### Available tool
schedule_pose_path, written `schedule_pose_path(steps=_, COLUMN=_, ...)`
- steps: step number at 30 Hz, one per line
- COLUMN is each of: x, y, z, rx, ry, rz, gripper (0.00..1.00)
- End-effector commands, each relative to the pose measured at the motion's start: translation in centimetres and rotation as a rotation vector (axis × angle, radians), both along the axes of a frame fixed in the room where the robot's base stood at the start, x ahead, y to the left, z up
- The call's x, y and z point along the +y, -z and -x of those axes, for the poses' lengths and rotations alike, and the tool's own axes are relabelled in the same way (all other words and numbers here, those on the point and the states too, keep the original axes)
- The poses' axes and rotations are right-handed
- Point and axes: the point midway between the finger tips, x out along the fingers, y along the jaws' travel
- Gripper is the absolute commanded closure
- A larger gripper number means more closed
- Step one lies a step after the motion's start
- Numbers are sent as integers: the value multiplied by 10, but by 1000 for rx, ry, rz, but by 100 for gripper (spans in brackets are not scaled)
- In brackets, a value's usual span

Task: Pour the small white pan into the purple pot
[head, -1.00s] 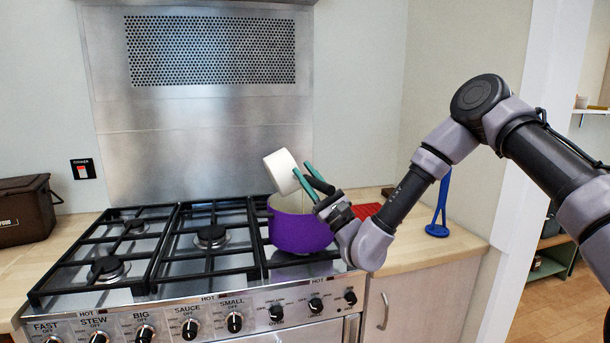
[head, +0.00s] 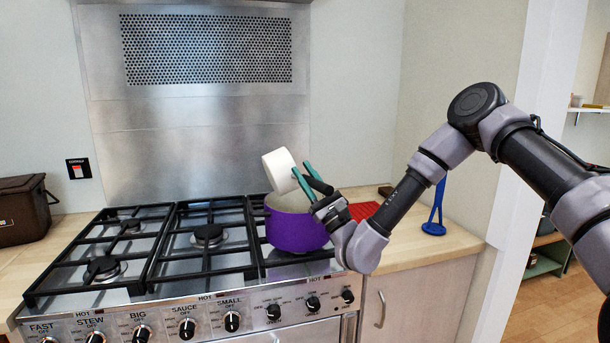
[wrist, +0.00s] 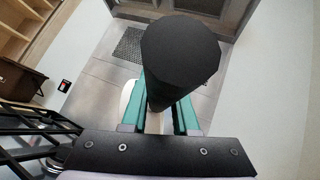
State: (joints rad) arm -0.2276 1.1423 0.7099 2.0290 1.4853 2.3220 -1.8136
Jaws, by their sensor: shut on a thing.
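The small white pan (head: 280,170) is tilted in the air over the purple pot (head: 295,229). My gripper (head: 308,183) is shut on the pan's black handle, which also shows large in the wrist view (wrist: 180,60) between the green fingers. The purple pot stands upright at the right end of the hob, with its pale inside partly showing behind the pan. The pan's contents are hidden, and I cannot see anything falling from it. In the wrist view only a sliver of the white pan (wrist: 127,97) shows.
Black grates (head: 150,250) cover the hob left of the pot. A red slatted item (head: 363,210) and a blue upright utensil (head: 436,205) are on the right counter. A dark brown box (head: 24,210) stands at the far left. The steel splashback (head: 210,150) is behind.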

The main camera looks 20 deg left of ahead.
Motion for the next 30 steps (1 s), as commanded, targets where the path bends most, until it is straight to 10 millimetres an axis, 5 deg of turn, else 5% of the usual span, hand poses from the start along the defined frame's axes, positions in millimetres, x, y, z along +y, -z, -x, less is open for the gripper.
schedule_pose_path(steps=30, x=-8, y=5, z=-6, rx=75, ry=-3, rz=-104, gripper=100)
